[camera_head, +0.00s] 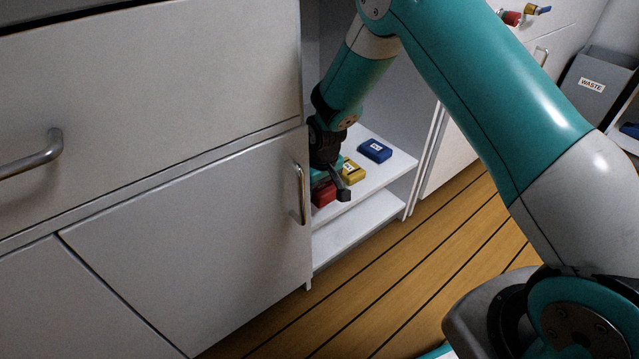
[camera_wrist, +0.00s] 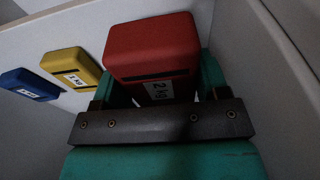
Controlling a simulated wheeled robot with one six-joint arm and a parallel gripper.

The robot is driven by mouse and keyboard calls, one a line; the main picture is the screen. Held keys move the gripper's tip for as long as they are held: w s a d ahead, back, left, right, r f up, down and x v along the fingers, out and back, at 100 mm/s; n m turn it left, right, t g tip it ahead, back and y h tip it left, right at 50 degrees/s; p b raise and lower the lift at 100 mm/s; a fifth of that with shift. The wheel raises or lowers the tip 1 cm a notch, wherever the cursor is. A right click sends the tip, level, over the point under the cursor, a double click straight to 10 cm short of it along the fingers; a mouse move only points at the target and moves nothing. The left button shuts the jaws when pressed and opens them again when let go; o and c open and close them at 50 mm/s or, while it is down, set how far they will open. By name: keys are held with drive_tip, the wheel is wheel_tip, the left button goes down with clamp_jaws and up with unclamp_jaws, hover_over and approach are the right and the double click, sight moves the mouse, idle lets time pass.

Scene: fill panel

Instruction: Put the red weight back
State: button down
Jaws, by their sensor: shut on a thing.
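The red weight (camera_head: 323,195) is at the front left of the upper shelf (camera_head: 390,176) in the open cabinet, close to the door. My gripper (camera_head: 335,184) is shut on it from above. In the wrist view the red weight (camera_wrist: 153,48), with a white label reading 2, sits between the two fingers of my gripper (camera_wrist: 155,88). I cannot tell whether its underside touches the shelf. My gripper hides part of it in the head view.
A yellow weight (camera_head: 352,171) and a blue weight (camera_head: 375,151) stand in a row behind the red one. A cabinet door with a handle (camera_head: 300,194) is close on the left. A lower shelf (camera_head: 360,229) is bare. A waste bin (camera_head: 592,85) stands far right.

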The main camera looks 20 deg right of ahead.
wheel_tip(320, 180, down, 4)
drive_tip(key=b, duration=0.2)
drive_tip(key=shift+w+f+b, duration=0.1)
drive_tip(key=shift+f+b, duration=0.05)
drive_tip(key=shift+b, duration=0.2)
drive_tip(key=shift+a+f+b, duration=0.2)
drive_tip(key=shift+a+b, duration=0.05)
drive_tip(key=shift+b, duration=0.15)
drive_tip(key=shift+r, duration=0.1)
drive_tip(key=c, duration=0.6)
unclamp_jaws()
drive_tip(key=shift+f, duration=0.3)
drive_tip(key=o, duration=0.5)
drive_tip(key=shift+c, duration=0.2)
